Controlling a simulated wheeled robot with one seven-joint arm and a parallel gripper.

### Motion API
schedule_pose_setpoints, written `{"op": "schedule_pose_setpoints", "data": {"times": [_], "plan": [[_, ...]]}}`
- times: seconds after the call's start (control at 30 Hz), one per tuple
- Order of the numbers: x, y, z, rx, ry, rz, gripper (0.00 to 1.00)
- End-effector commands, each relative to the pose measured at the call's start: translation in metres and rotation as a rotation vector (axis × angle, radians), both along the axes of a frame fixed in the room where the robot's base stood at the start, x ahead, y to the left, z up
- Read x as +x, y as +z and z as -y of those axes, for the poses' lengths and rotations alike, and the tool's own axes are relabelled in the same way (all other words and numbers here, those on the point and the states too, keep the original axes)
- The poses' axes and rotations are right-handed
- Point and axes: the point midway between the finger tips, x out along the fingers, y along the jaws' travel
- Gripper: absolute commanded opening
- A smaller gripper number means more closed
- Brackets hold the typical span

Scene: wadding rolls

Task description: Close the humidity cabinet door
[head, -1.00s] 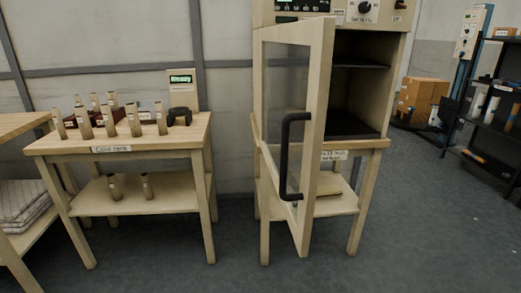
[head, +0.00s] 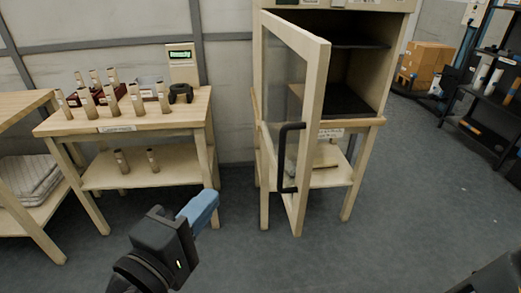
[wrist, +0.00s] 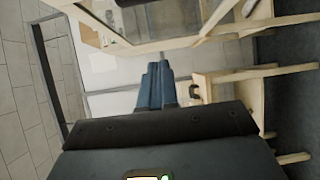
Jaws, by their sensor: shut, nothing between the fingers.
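The humidity cabinet (head: 365,120) stands on a wooden table with its front open. Its pale-framed glass door (head: 313,130) is hinged at the left and stands swung wide out toward me. My gripper (head: 208,202) has blue fingers and is shut and empty. It is in front and to the left of the door, apart from the handle. Its fingers also show in the wrist view (wrist: 157,82).
A wooden rack table (head: 150,122) with several upright rolls, a black object and a small display unit (head: 181,62) stands at the left. Another table stands at the far left edge. Cardboard boxes (head: 427,64) and a dark shelf (head: 490,95) are at the right. The floor in front is clear.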

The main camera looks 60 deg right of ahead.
Motion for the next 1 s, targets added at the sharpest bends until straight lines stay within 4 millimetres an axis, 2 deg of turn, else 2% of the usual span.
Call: {"op": "schedule_pose_setpoints", "data": {"times": [0.03,0.1,0.27,0.77,1.0], "plan": [[-0.001,0.008,0.000,-0.012,-0.023,0.011,0.00],[-0.003,0.012,0.000,-0.020,-0.045,0.020,0.00],[-0.003,0.012,0.011,-0.022,-0.056,0.022,0.00],[0.005,0.012,0.099,-0.020,-0.057,0.022,0.00],[-0.012,0.011,0.121,-0.018,-0.053,0.022,0.00]]}}
